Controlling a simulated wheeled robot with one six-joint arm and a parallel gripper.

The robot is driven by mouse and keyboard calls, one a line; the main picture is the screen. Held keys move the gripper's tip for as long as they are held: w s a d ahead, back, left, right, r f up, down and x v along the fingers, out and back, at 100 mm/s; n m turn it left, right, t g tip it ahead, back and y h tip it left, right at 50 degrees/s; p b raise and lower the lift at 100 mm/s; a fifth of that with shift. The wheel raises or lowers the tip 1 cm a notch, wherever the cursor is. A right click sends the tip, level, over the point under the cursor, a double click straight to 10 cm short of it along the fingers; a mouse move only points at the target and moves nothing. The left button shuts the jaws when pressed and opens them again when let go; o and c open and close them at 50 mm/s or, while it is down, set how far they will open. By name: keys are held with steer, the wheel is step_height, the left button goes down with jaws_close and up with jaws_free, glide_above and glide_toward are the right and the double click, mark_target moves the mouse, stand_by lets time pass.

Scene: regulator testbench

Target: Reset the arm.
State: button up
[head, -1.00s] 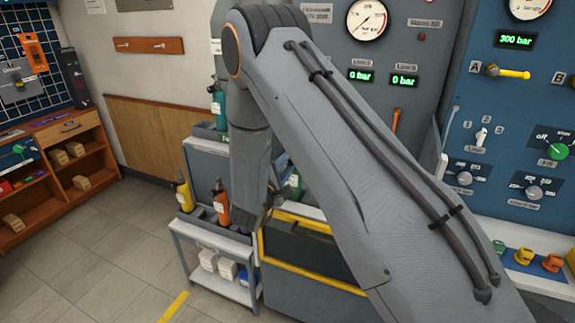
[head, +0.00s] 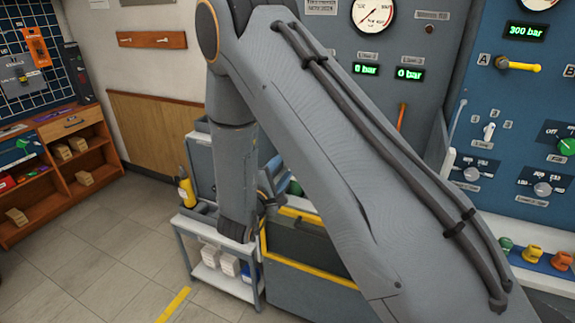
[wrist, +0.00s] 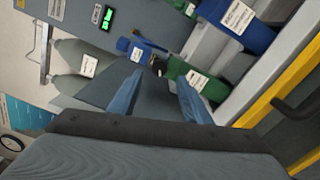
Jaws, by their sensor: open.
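My arm crosses the head view, with its forearm hanging down over the small white cart (head: 215,283). My gripper shows in the wrist view (wrist: 160,98) with its two blue fingers apart and nothing between them. In the head view it is mostly hidden behind my forearm. Beyond the fingers in the wrist view are a green labelled cylinder (wrist: 208,88), a large blue one (wrist: 238,22) and a smaller blue one (wrist: 132,48). I cannot tell whether the fingers touch any of them.
A dark chest with yellow edging (head: 305,250) stands right of the cart. The grey gauge panel (head: 430,60) and blue control panel (head: 535,95) fill the right side. A wooden shelf unit (head: 75,150) stands at left. The floor between (head: 100,245) is clear.

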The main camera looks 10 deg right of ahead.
steer(key=shift+v, duration=0.85)
steer(key=s+d+m+g+y, duration=0.2)
steer(key=s+m+g+y, duration=0.1)
steer(key=s, duration=0.6)
steer(key=s+d+m+g+y, duration=0.2)
steer(key=s+m+g+y, duration=0.2)
steer(key=s, duration=0.5)
steer(key=s+d+r+m+g+y, duration=0.1)
steer(key=s+d+m+g+y, duration=0.1)
steer(key=s+m+g, duration=0.4)
steer(key=s+m+y, duration=0.1)
steer(key=s, duration=0.2)
steer(key=shift+s+m+g, duration=0.2)
steer(key=shift+m+g, duration=0.1)
steer(key=shift+d, duration=0.1)
